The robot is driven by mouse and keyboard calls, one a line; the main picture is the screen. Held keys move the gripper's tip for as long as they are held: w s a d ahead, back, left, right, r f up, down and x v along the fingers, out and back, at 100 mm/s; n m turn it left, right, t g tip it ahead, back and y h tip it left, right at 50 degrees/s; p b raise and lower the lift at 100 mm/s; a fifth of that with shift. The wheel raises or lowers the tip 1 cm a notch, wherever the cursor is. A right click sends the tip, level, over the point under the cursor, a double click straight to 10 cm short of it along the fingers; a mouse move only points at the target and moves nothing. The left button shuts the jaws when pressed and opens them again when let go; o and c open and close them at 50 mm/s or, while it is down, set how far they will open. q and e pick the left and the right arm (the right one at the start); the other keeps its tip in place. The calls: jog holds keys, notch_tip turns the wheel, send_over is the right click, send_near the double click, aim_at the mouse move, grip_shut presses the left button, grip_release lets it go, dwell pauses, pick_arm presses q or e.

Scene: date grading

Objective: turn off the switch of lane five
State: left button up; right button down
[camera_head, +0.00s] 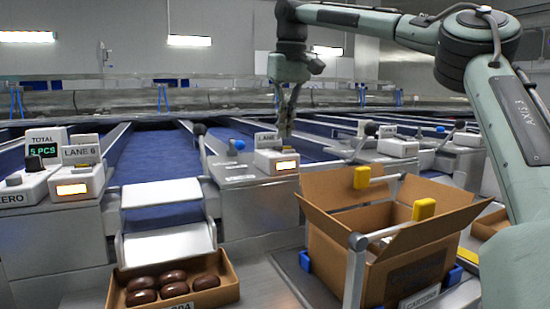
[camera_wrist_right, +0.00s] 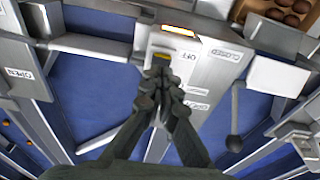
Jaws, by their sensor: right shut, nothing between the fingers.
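The switch box (camera_head: 275,162) stands in the middle of the head view, right of the lane 6 box. Its sign (camera_head: 266,139) reads "LANE", with the number hidden by my gripper. Its orange window (camera_head: 286,165) is lit. My right gripper (camera_head: 285,132) points down at the top of this box, shut and empty. In the right wrist view, the fingertips (camera_wrist_right: 163,72) are at the box beside an "OFF" label (camera_wrist_right: 174,68). A small yellow part (camera_wrist_right: 161,58) shows just past the tips; contact cannot be told. The switch lever itself is mostly hidden. My left gripper is out of view.
The lane 6 box (camera_head: 78,185) and a "TOTAL" display (camera_head: 42,150) stand at left. A ball-ended lever (camera_head: 370,129) is close on the right. An open carton (camera_head: 345,215) with yellow-tipped posts stands in front. A tray (camera_head: 225,285) holds several dates.

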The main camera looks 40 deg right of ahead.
dwell(0.3)
jog(key=shift+f, duration=0.15)
jog(key=shift+f, duration=0.9)
dwell(0.5)
jog(key=shift+r+p, duration=0.45)
jog(key=shift+r, duration=3.05)
